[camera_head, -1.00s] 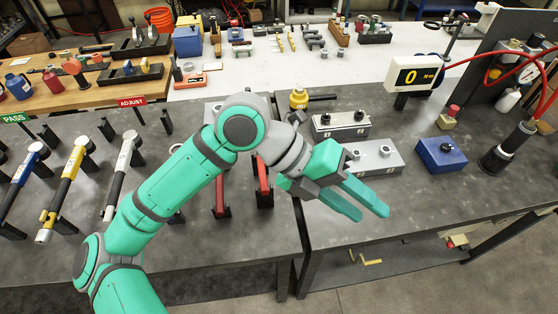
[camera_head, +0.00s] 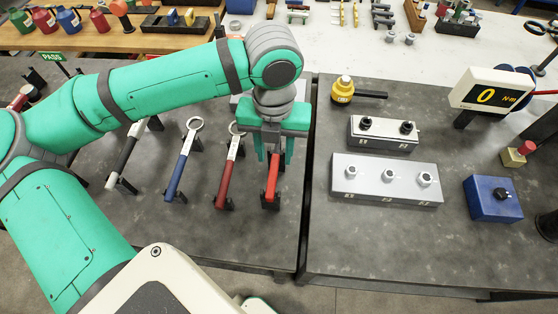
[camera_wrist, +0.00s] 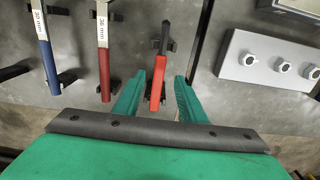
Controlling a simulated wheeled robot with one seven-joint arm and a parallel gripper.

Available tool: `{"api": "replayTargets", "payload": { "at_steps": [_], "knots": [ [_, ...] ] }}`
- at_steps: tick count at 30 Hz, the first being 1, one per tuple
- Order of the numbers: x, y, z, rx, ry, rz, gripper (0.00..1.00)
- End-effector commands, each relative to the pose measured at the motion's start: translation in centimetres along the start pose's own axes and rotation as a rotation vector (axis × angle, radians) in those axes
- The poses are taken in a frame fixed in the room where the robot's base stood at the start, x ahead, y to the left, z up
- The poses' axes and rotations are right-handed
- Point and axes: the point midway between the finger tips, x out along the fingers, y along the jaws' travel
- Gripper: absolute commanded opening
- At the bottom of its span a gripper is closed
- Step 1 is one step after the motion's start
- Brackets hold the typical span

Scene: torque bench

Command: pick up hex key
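A slim red tool with a dark tip rests on a small black holder on the grey bench; in the wrist view its red part (camera_wrist: 156,92) lies between my fingers. It also shows in the head view (camera_head: 271,182). It may be the hex key, but its shape does not settle this. My gripper (camera_head: 275,154) points down over the tool's far part. In the wrist view my gripper (camera_wrist: 159,76) is open, with one finger on each side and gaps between; I cannot tell its height above the tool.
A red wrench (camera_head: 227,178) and a blue wrench (camera_head: 181,168) lie on holders to the left. A grey block with several knobs (camera_head: 388,189) and a blue box (camera_head: 491,203) stand to the right. The bench front between the wrenches and its edge is clear.

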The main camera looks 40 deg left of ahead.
Motion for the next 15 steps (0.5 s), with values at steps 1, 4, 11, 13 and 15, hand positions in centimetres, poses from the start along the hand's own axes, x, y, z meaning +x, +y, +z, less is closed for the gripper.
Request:
{"api": "replayTargets", "payload": {
  "at_steps": [1,4,11,13,15],
  "knots": [
    [0.8,0.0,-0.1,-0.002,0.002,-0.003,0.38],
    [1.8,0.0,0.0,-0.001,0.001,-0.003,0.38],
    [3.3,-0.2,0.1,0.003,0.002,-0.004,0.38],
    [4.3,-0.3,0.2,0.004,0.002,-0.006,0.38],
    [5.3,-0.3,0.4,0.005,0.002,-0.005,0.38]
  ]
}}
